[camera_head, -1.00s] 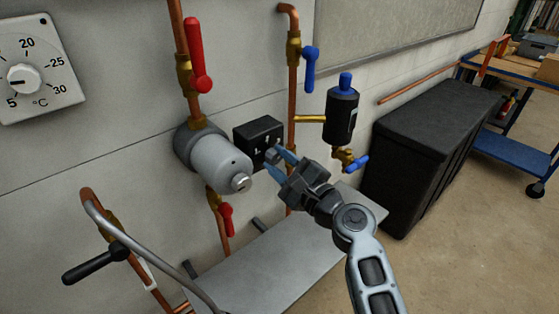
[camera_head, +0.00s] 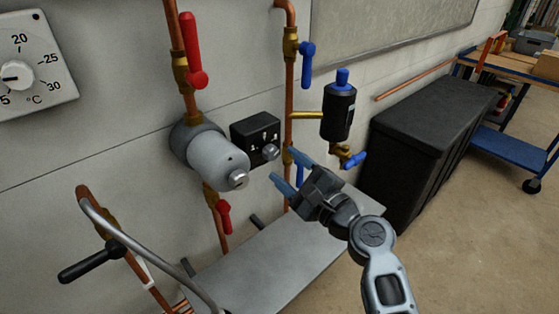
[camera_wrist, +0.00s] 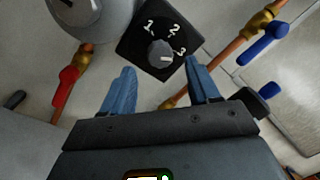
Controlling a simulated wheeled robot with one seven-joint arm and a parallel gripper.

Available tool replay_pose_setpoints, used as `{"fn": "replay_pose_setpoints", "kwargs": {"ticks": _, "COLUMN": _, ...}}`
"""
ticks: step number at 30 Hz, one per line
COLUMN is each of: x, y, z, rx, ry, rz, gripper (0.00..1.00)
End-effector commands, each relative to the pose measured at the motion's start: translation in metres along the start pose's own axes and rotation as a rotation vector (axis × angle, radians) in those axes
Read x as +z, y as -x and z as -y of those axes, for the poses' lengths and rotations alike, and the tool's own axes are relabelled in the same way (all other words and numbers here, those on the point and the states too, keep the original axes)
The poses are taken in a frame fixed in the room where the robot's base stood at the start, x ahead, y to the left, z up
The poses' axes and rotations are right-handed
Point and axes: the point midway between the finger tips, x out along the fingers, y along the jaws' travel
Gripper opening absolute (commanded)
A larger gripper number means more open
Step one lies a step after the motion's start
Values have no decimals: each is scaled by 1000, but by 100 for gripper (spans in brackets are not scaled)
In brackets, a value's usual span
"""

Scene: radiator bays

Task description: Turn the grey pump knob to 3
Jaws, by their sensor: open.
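The grey pump knob (camera_head: 270,152) sits on a black control box (camera_head: 252,130) beside the silver pump body (camera_head: 217,160). In the wrist view the knob (camera_wrist: 160,53) shows below the white numbers 1, 2 and 3. A short white mark on its face points right, roughly toward the 3. My gripper (camera_head: 283,168) is open and empty, with blue fingers apart from the knob, below and right of it in the head view. In the wrist view the fingers (camera_wrist: 161,88) stand below the box, one to each side, with the knob in the gap ahead.
Red-handled valves (camera_head: 193,50) are above and below the pump, and blue-handled valves (camera_head: 307,62) are to the right. A grey shelf plate (camera_head: 275,255) lies under the pump. A black bin (camera_head: 425,150) stands at right. A black handle (camera_head: 95,262) juts out at lower left.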

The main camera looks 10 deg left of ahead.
Motion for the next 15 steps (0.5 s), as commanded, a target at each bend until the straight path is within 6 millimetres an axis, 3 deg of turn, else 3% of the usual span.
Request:
{"fn": "replay_pose_setpoints", "kwargs": {"ticks": 6, "x": -1, "y": 30, "z": 0, "rx": -1, "ry": 1, "rz": -1, "gripper": 60}}
{"fn": "replay_pose_setpoints", "kwargs": {"ticks": 15, "x": 0, "y": 38, "z": 0, "rx": 1, "ry": 1, "rz": 0, "gripper": 60}}
